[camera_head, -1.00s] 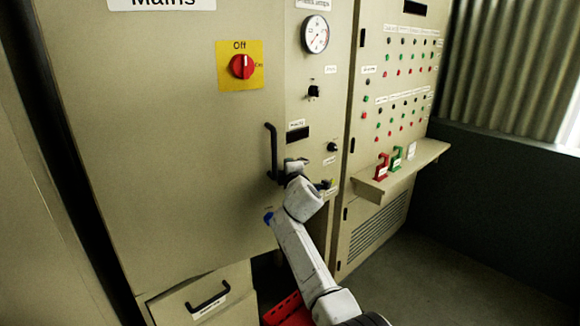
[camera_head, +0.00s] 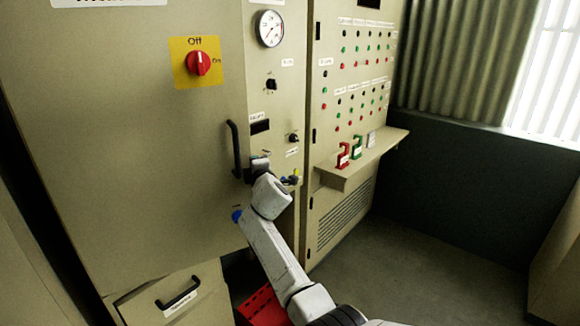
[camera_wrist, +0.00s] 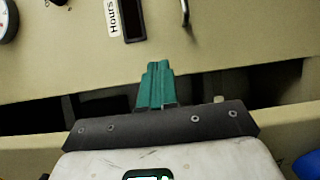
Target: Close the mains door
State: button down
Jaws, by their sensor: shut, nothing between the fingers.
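The mains door (camera_head: 110,130) is the large beige panel at the left in the head view, with a red switch (camera_head: 198,63) on a yellow plate set to Off. A black vertical handle (camera_head: 233,150) sits near its right edge. Whether the door stands ajar is hard to tell. My gripper (camera_head: 258,163) is just right of the handle's lower end, in front of the cabinet. In the wrist view its teal fingers (camera_wrist: 156,82) are together and empty, over a beige panel with an "Hours" label. Contact with the panel cannot be told.
A drawer (camera_head: 175,300) with a black handle is at the lower left. A red crate (camera_head: 262,306) is on the floor beside my arm. The floor (camera_head: 400,270) right of my arm is clear.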

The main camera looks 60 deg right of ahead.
jog(key=s+d+p, duration=0.3)
jog(key=s+d, duration=0.1)
jog(key=s, duration=0.4)
jog(key=m+t+y+b, duration=0.25)
jog(key=m+b, duration=0.75)
jog(key=m, duration=0.6)
send_near(247, 165)
jog(key=shift+g, duration=0.35)
jog(key=x, duration=0.2)
jog(key=p+x, duration=0.1)
jog(key=x, duration=0.3)
jog(key=shift+w+a+r+p, duration=0.1)
jog(key=shift+r+p, duration=0.2)
jog(key=shift+r, duration=0.05)
